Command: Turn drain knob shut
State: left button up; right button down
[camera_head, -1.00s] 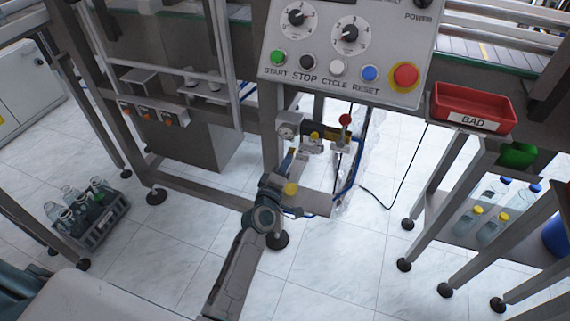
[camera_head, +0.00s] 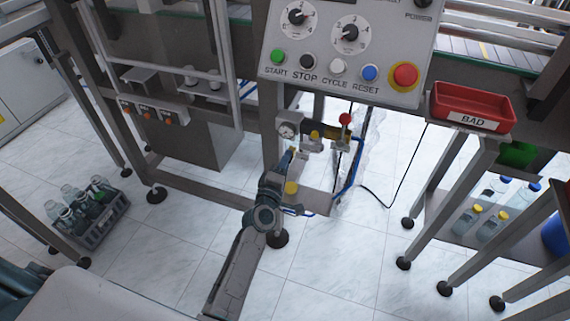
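A small air-service unit with a round gauge (camera_head: 287,130) is mounted on the machine frame below the control panel. A red knob (camera_head: 345,119) stands at its upper right, and a yellow knob (camera_head: 314,134) sits near its middle. Another yellow knob (camera_head: 291,188) is lower down, just right of my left wrist. I cannot tell which of these is the drain knob. My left gripper (camera_head: 288,158) points up beside the unit, below the gauge and above the lower yellow knob. Its fingers are too small to read, and no held object shows. My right gripper is not in view.
The control panel (camera_head: 345,55) overhangs the unit. A frame leg (camera_head: 269,125) stands to its left and a blue hose (camera_head: 354,180) to its right. A red BAD bin (camera_head: 472,104) is on the right, a bottle crate (camera_head: 100,222) on the left floor. Floor in front is clear.

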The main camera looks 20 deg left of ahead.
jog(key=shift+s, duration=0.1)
pick_arm(q)
jog(key=s+b, duration=0.2)
jog(key=s, duration=0.9)
jog(key=shift+a+f, duration=0.2)
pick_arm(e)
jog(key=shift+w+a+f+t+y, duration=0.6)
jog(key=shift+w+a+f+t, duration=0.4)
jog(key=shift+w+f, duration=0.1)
pick_arm(q)
jog(key=shift+w, duration=0.1)
